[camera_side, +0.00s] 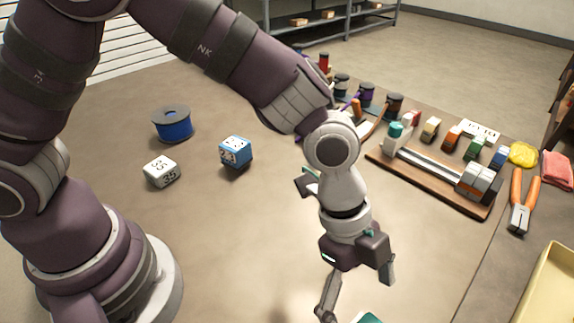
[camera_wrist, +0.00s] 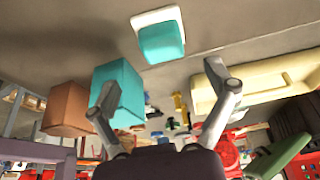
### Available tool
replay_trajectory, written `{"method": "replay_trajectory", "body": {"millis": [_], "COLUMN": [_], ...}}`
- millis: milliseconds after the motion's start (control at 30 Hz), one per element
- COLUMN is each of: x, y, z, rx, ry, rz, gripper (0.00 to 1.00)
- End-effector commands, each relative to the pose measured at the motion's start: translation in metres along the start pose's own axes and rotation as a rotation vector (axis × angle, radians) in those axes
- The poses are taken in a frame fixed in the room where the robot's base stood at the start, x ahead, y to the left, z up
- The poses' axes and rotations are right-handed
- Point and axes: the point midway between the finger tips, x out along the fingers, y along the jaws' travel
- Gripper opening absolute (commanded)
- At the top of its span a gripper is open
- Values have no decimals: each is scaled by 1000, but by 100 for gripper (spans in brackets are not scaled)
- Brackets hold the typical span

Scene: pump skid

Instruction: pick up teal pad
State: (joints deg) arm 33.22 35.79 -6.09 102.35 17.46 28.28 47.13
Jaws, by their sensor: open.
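In the wrist view a teal pad (camera_wrist: 162,42) on a pale white base shows at the top, ahead of the gap between my fingers and apart from them. A larger teal block (camera_wrist: 119,92) shows behind the left finger. In the side view a teal piece (camera_side: 370,318) is mostly cut off by the bottom edge, just below my gripper; I cannot tell for sure that it is the same pad. My gripper (camera_side: 358,286) is open and empty above the bench, and its two spread fingers also show in the wrist view (camera_wrist: 165,88).
A wooden board with a rail (camera_side: 430,178) and coloured modules lies at right, near pliers (camera_side: 521,205) and a yellow tray (camera_side: 550,290). A blue spool (camera_side: 174,126), white numbered block (camera_side: 161,172) and blue patterned cube (camera_side: 235,152) stand at left. The bench's centre-left front is clear.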

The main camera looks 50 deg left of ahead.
Motion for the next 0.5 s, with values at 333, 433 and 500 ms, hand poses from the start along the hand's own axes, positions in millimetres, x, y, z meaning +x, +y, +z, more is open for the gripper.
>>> {"method": "replay_trajectory", "body": {"millis": [333,433,500], "x": [57,68,70], "y": [-2,-2,-3], "z": [8,8,8], "rx": [-4,-5,-5], "ry": [-3,-3,-3], "rz": [3,0,-1], "gripper": [85,85,85]}}
